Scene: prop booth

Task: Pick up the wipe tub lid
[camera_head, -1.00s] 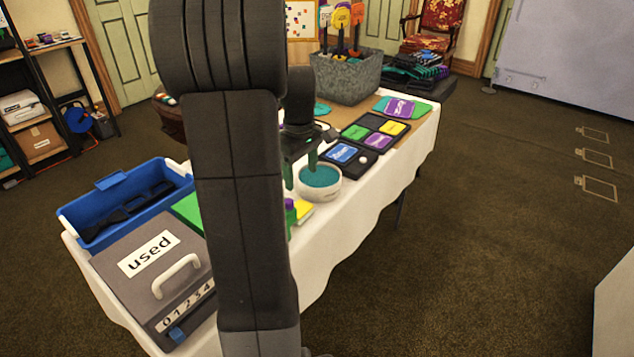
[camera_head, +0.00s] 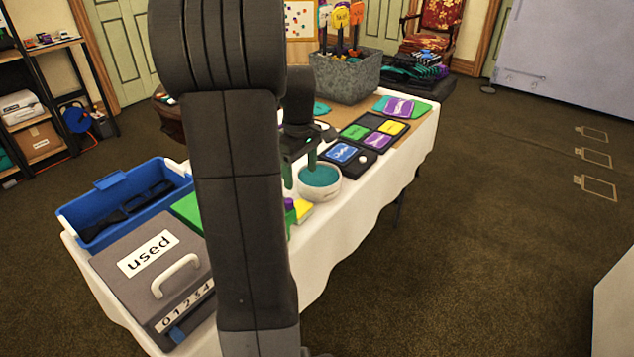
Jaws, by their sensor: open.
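A round white tub (camera_head: 323,193) stands near the front edge of the cloth-covered table. Its round top is teal (camera_head: 319,175); I cannot tell whether this is the lid or the tub's inside. My gripper (camera_head: 300,178) points down at the tub's left side. Its fingers are apart, with nothing seen between them. The right finger overlaps the teal top in the picture; I cannot tell if it touches. My own arm hides part of the table left of the tub.
A grey box marked "used" (camera_head: 187,246) and a blue bin (camera_head: 75,219) stand at the near left. A dark tray with coloured cards (camera_head: 356,132) lies behind the tub. A grey basket (camera_head: 347,80) stands at the back. Open floor lies right of the table (camera_head: 345,225).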

